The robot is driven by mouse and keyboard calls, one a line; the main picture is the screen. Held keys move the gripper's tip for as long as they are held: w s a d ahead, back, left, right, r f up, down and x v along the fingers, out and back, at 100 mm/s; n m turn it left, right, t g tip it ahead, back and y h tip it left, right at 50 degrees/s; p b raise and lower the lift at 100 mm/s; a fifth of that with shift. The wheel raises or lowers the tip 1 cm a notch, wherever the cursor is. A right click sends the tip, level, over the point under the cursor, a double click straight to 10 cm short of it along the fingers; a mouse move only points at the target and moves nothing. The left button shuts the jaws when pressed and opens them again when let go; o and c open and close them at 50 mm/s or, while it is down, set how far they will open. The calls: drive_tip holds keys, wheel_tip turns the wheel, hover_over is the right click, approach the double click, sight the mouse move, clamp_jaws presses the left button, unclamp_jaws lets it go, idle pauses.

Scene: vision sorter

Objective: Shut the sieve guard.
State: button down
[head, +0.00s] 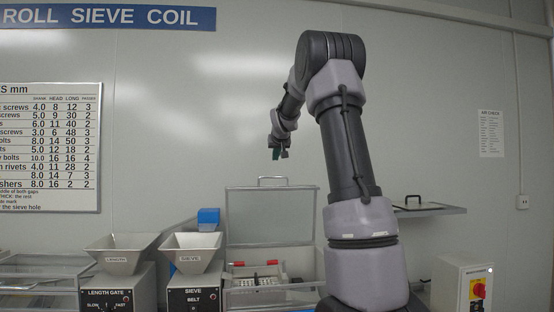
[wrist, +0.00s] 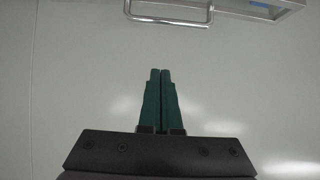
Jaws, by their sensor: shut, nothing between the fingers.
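The sieve guard (head: 270,215) is a clear panel in a pale frame. It stands upright, open, behind the sieve machine's bed (head: 270,283). A metal bar handle (head: 272,179) runs along its top edge. My gripper (head: 278,155) is above the handle, apart from it, with its green fingers shut and empty. In the wrist view the shut fingers (wrist: 160,72) point toward the handle (wrist: 168,20) at the top of the picture, with a gap between. Part of the guard's frame (wrist: 260,8) shows at the top right.
The SIEVE hopper (head: 191,250) and LENGTH hopper (head: 121,253) stand to the left. A blue box (head: 208,217) is beside the guard. On the right are a shelf (head: 428,210) and a control box with a red knob (head: 478,291).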

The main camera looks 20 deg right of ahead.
hover_over(275, 187)
drive_tip(key=w, duration=0.3)
drive_tip(key=f, duration=0.3)
drive_tip(key=shift+d+f, duration=0.3)
drive_tip(key=shift+d, duration=0.1)
drive_tip(key=shift+f, duration=0.35)
drive_tip(key=shift+s+a+f, duration=0.15)
drive_tip(key=shift+s+f, duration=0.1)
drive_tip(key=shift+s, duration=0.25)
drive_tip(key=shift+s+a+f, duration=0.15)
drive_tip(key=shift+s+f, duration=0.1)
drive_tip(key=shift+s, duration=0.2)
drive_tip(key=shift+s+a+f, duration=0.15)
drive_tip(key=shift+s+f, duration=0.25)
drive_tip(key=shift+f, duration=0.1)
drive_tip(key=shift+s, duration=0.1)
